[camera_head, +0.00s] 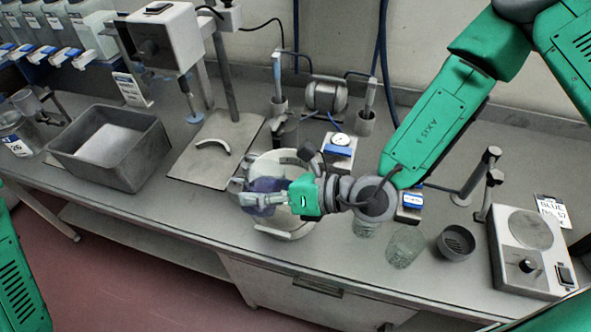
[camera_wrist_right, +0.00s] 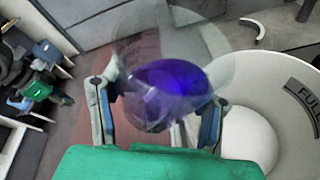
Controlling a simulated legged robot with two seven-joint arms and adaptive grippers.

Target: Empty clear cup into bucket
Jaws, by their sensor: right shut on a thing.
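My right gripper (camera_head: 250,197) is shut on a clear cup (camera_head: 263,207) above the front left part of a white bucket (camera_head: 286,229). The right wrist view shows the same cup (camera_wrist_right: 135,60) between the fingers of the gripper (camera_wrist_right: 155,115), tilted, with deep blue-purple stuff inside it. The bucket (camera_wrist_right: 285,90) fills the right of that view; a "FULL" mark is on its inner wall and whitish contents lie low in it. The gripper and cup hide part of the bucket's opening in the head view. My left gripper is not in view.
A grey bin (camera_head: 115,150) and a metal plate (camera_head: 215,150) with a curved handle are left of the bucket. Clear glasses (camera_head: 405,246), a dark round cup (camera_head: 455,243) and a hotplate-like device (camera_head: 527,250) stand to the right. Gauges and posts stand behind. The bench's front edge is close.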

